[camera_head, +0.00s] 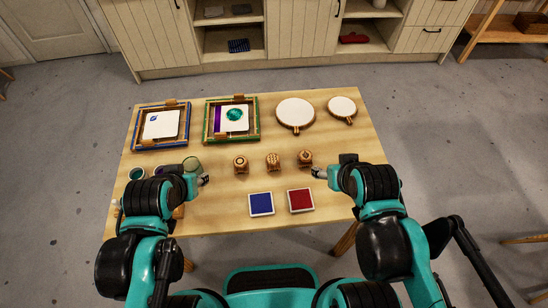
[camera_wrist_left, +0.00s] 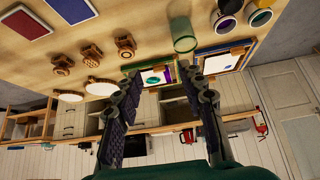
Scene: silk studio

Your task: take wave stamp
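Three carved wooden stamps stand in a row in the middle of the table: a left one (camera_head: 240,164), a middle one (camera_head: 273,161) and a right one (camera_head: 305,157). I cannot tell which carries the wave pattern. They also show in the left wrist view (camera_wrist_left: 126,46), well apart from the fingers. My left gripper (camera_head: 204,180) is left of the row, by the jars; in the left wrist view (camera_wrist_left: 163,82) its fingers are spread and empty. My right gripper (camera_head: 318,173) is just right of and nearer than the right stamp; its opening is too small to judge.
A blue pad (camera_head: 261,204) and a red pad (camera_head: 301,200) lie in front of the stamps. A blue frame (camera_head: 137,137), a green frame (camera_head: 208,120) and round hoops (camera_head: 296,112) lie behind. A glass jar (camera_head: 192,163) stands close to my left gripper.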

